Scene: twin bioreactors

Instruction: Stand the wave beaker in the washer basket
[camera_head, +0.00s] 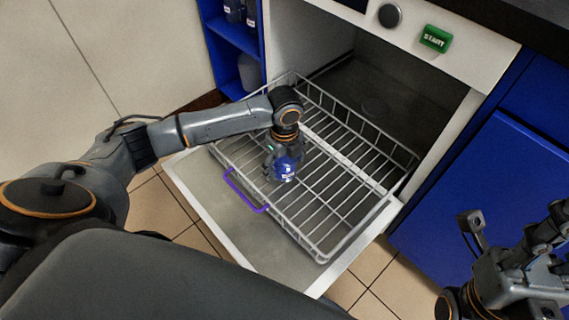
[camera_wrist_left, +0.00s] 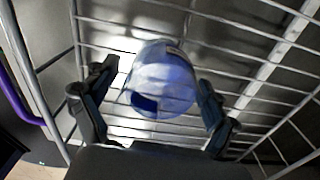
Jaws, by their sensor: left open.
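The wave beaker (camera_head: 287,169), clear with blue and a pale label, is in the wire washer basket (camera_head: 322,205), near its left side. In the left wrist view, the beaker (camera_wrist_left: 160,82) shows as a rounded blue-white shape over the basket wires. It looks roughly upright, but its base contact is hard to tell. My left gripper (camera_head: 282,158) is open over it. In the wrist view its two fingers (camera_wrist_left: 157,76) stand either side of the beaker with gaps showing. My right gripper (camera_head: 520,275) is at the lower right, away from the basket; its jaw state is unclear.
The basket has a purple handle (camera_head: 243,192) and rests on the lowered washer door (camera_head: 215,205). The washer's dark chamber (camera_head: 385,85) is open behind. A green START button (camera_head: 435,38) is above. Blue shelves with bottles (camera_head: 235,12) stand at left. Most of the basket is empty.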

